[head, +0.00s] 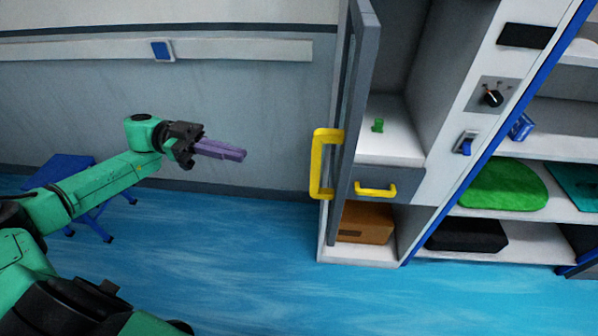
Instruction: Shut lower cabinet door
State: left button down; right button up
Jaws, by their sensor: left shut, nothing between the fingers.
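A tall grey-framed cabinet door (357,75) stands open, seen almost edge-on, with its flat side turned to the left. A yellow bar handle (316,165) is fixed on it. Behind it, the white cabinet (390,145) shows an open upper compartment, a grey drawer front with a yellow handle (376,190), and an open lower compartment with a brown box (366,223) inside. My left gripper (243,155) has purple fingers, shut and empty. It points right, in the air left of the yellow door handle and clear of it. My right gripper is not in view.
A small green object (378,125) stands on the upper compartment's floor. Open shelves at right hold a green rounded item (503,184) and a black case (467,235). A blue stool (62,172) stands at left, partly behind my arm. The blue floor (240,260) before the cabinet is clear.

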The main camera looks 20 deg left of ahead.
pick_arm(q)
jog(key=w+d+p, duration=0.1)
jog(key=d+p, duration=0.3)
jog(key=d, duration=0.8)
jog(key=shift+d+f+p, duration=0.15)
jog(key=shift+d+p, duration=0.1)
jog(key=shift+p, duration=0.1)
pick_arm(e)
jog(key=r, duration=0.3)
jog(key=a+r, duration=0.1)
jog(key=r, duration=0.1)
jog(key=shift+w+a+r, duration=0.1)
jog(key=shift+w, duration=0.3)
pick_arm(q)
jog(key=shift+w, duration=0.1)
